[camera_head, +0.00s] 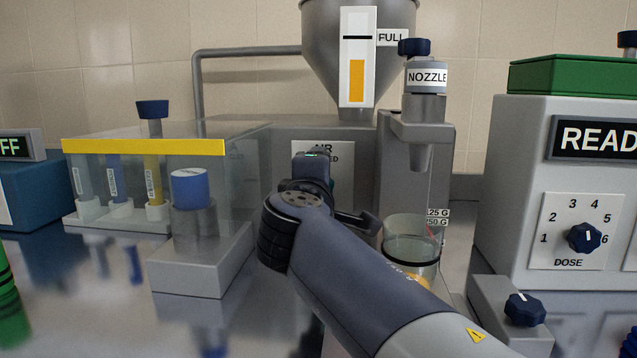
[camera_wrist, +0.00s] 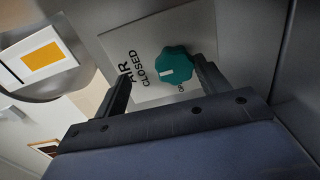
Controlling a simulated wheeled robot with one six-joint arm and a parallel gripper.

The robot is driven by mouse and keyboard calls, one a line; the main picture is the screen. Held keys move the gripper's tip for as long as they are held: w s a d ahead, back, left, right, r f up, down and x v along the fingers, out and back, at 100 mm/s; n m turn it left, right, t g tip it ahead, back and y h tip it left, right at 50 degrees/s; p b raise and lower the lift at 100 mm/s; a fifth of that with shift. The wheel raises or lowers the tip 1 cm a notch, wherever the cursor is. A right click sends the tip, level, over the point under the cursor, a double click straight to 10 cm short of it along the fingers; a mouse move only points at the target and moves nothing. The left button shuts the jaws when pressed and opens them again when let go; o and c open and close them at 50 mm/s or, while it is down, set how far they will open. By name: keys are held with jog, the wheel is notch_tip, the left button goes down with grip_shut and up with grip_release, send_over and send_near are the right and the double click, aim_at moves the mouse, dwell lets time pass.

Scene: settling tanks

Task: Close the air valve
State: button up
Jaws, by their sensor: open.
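The air valve is a teal knob (camera_wrist: 174,66) on a white plate (camera_wrist: 195,30) lettered AIR and CLOSED; another word below it is mostly hidden. The knob's white mark points to the picture's left, toward CLOSED. In the wrist view my gripper (camera_wrist: 164,72) is open, one finger on each side of the knob; I cannot tell if either touches it. In the head view my gripper (camera_head: 315,165) is in front of the AIR plate (camera_head: 340,150) and hides nearly all of the knob.
A glass beaker (camera_head: 411,241) stands under the nozzle (camera_head: 424,105), close right of my wrist. A clear box with a yellow edge (camera_head: 145,147) and a blue-capped block (camera_head: 190,188) stand left. The grey dosing machine (camera_head: 515,190) is right.

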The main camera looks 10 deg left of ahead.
jog(key=o, duration=0.5)
notch_tip(320, 180, up, 9)
jog(key=p, duration=0.3)
jog(key=shift+p, duration=0.3)
jog(key=shift+n+g, duration=0.4)
notch_tip(320, 180, down, 6)
jog(key=shift+w+a+f, duration=0.1)
jog(key=shift+w+a, duration=0.05)
jog(key=shift+c, duration=0.6)
jog(key=shift+s+f+b, duration=0.1)
jog(key=shift+s+b, duration=0.35)
jog(key=shift+s, duration=0.3)
jog(key=shift+c, duration=0.7)
jog(key=shift+s, duration=0.95)
jog(key=shift+c, duration=1.2)
jog(key=s+b, duration=0.2)
jog(key=s, duration=0.7)
jog(key=shift+d+f+b, duration=0.3)
jog(key=shift+d, duration=0.1)
